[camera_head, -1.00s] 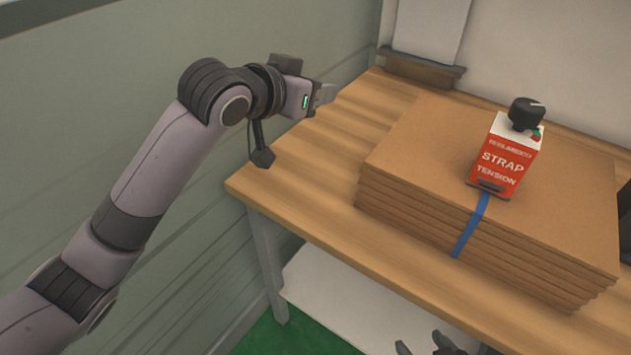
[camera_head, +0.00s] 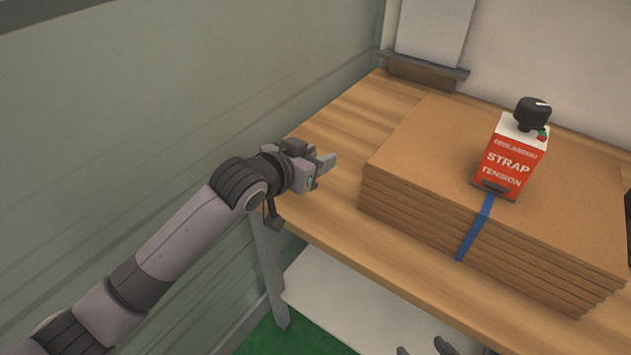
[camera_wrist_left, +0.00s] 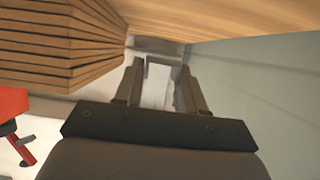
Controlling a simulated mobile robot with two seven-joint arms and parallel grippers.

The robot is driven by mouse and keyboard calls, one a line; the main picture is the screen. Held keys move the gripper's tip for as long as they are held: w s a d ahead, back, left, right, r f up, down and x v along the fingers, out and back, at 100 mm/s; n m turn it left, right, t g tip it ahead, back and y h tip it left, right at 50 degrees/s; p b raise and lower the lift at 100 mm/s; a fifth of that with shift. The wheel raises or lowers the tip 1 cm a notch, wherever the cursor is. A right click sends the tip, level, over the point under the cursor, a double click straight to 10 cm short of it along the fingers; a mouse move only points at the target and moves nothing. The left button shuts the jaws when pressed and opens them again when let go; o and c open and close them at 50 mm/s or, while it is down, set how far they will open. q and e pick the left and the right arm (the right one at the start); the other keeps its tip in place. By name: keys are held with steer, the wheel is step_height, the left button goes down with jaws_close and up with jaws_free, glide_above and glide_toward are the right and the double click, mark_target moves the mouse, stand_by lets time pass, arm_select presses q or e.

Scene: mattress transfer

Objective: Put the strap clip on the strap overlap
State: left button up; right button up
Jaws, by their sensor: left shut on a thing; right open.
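A blue strap (camera_head: 474,229) runs down the front of a stack of brown cardboard sheets (camera_head: 420,150). A red and white box marked STRAP TENSION (camera_head: 506,165) with a black knob sits on the stack, over the strap's upper part. The strap overlap cannot be made out. My left gripper (camera_head: 326,163) is left of the stack, above the table's left part, apart from the strap. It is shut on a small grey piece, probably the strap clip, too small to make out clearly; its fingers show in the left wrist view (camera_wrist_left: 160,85). My right gripper (camera_head: 424,348) is open at the bottom edge, mostly cut off.
The wooden table (camera_head: 340,120) has bare room left of the stack. A green panelled wall (camera_head: 150,110) stands close on the left. A grey holder with a dark ledge (camera_head: 425,70) is at the back. A white lower shelf (camera_head: 350,300) lies under the table.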

mark_target(315, 192)
arm_select(q)
steer(key=shift+f, duration=2.95)
steer(key=shift+f, duration=0.1)
steer(key=shift+f, duration=0.15)
steer(key=o, duration=1)
